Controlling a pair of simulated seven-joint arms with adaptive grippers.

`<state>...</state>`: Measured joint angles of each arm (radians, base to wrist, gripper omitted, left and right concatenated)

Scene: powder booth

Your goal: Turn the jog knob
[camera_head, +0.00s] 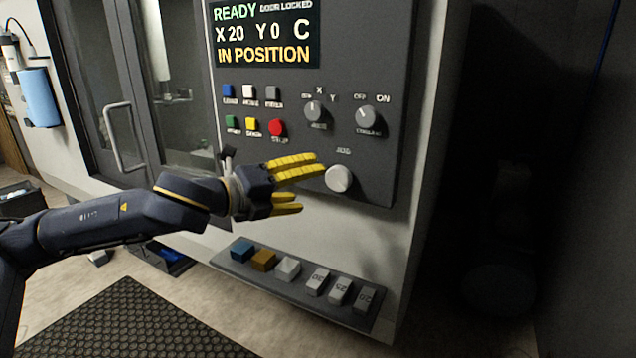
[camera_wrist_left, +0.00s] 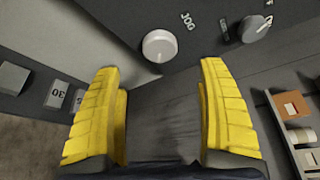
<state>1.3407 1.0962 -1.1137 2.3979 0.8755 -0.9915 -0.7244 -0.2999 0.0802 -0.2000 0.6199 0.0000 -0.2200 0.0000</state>
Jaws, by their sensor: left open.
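The jog knob (camera_head: 339,178) is a round, pale grey knob on the dark control panel, under a "JOG" label. It also shows in the left wrist view (camera_wrist_left: 160,46), above and between the finger tips and apart from them. My left gripper (camera_head: 305,186) has yellow fingers, is open and empty, and points at the knob from the left, close to it. In the left wrist view its fingers (camera_wrist_left: 163,75) stand wide apart. My right gripper is in neither view.
Above the knob are two selector knobs (camera_head: 313,111) (camera_head: 367,119) and several coloured buttons, with a red one (camera_head: 276,127) nearest. The display (camera_head: 264,35) reads "READY", "X 20 Y 0 C", "IN POSITION". A ledge (camera_head: 246,263) with several blocks juts out below. A door handle (camera_head: 122,136) is at left.

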